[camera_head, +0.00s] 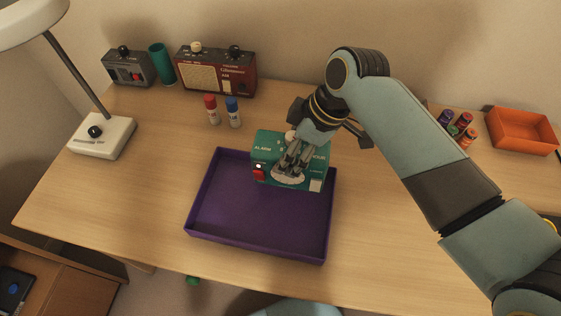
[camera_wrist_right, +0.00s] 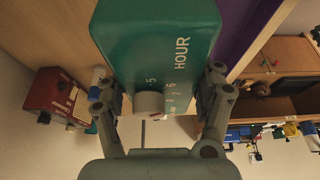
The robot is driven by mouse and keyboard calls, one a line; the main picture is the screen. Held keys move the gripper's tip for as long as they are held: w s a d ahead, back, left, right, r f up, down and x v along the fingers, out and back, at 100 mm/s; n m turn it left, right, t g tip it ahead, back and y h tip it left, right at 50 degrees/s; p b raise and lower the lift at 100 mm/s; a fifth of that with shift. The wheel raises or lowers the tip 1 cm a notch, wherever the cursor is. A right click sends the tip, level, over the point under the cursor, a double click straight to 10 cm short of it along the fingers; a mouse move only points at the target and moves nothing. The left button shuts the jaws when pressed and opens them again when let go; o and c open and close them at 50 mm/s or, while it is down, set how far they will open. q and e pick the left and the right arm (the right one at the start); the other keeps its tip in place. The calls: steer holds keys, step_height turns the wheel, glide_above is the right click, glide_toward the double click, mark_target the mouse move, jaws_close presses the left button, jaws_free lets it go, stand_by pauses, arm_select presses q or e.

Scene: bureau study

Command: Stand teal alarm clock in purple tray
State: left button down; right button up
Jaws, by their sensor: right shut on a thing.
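The teal alarm clock (camera_head: 265,147) is a box with white lettering, a red switch and a pale dial. It is over the back right part of the purple tray (camera_head: 222,240) and hides that corner; I cannot tell whether it touches the floor. My right gripper (camera_head: 290,173) reaches down onto the clock and is shut on it. In the right wrist view the clock (camera_wrist_right: 155,45) lies between the fingers (camera_wrist_right: 158,95), with its white knob and the word HOUR showing. The tray shows as a purple strip (camera_wrist_right: 243,35). My left gripper is out of view.
A red radio (camera_head: 218,74), a grey box (camera_head: 127,68) and a green cup (camera_head: 161,64) stand at the back. Red (camera_head: 212,110) and blue (camera_head: 234,112) tubes stand behind the tray. A lamp (camera_head: 101,137) is left; an orange bin (camera_head: 521,131) is right.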

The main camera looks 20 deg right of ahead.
steer(key=shift+w+a+f, duration=0.25)
steer(key=shift+a+f, duration=0.25)
steer(key=shift+a, duration=0.1)
steer(key=shift+f, duration=2.05)
steer(key=shift+f, duration=0.1)
steer(key=o, duration=1.6)
steer(key=v, duration=1.2)
steer(key=shift+p, duration=0.4)
steer(key=shift+s, duration=0.1)
